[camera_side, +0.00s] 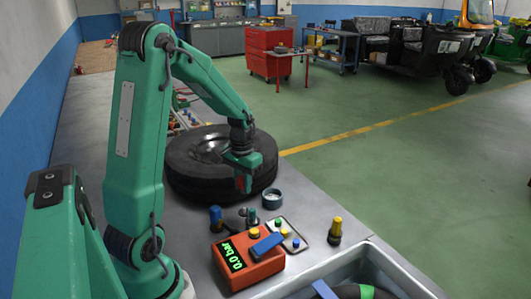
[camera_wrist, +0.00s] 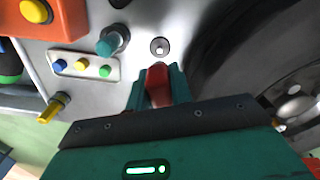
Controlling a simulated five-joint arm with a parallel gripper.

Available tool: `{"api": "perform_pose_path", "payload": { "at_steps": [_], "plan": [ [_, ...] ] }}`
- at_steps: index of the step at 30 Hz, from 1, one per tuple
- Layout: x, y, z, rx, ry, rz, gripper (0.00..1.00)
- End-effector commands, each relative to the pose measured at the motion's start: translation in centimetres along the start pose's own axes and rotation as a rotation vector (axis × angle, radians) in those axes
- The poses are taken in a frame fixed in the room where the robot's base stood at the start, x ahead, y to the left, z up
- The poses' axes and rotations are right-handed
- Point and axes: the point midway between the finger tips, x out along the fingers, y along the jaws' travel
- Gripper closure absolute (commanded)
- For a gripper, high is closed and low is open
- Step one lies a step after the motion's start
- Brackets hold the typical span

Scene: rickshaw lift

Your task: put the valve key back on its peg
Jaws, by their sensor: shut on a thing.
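My gripper (camera_side: 243,178) is shut on the red valve key (camera_wrist: 158,86), which shows between the green fingers in the wrist view. In the side view the gripper points down at the near edge of the tyre, with a bit of red at its tip. I cannot tell whether the key's lower end touches anything. A small round metal fitting (camera_wrist: 160,47) with a pale square middle lies just ahead of the fingers in the wrist view. I cannot tell for sure whether it is the peg.
The black tyre (camera_side: 190,181) lies flat behind the gripper. A blue-grey cup (camera_side: 272,201) stands nearby. Teal (camera_wrist: 110,41), blue (camera_side: 215,219) and yellow-topped (camera_side: 335,232) posts, a button plate (camera_wrist: 63,66) and an orange gauge box (camera_side: 238,277) crowd the bench front.

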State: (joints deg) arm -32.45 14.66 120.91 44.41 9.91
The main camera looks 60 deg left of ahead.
Motion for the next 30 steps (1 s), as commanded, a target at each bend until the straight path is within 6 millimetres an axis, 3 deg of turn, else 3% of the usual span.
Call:
{"api": "perform_pose_path", "payload": {
  "at_steps": [21,30],
  "plan": [
    [3.9,0.0,0.0,0.0,-0.002,0.0,0.96],
    [4.4,0.0,0.0,0.0,0.0,0.0,0.96]
  ]
}}
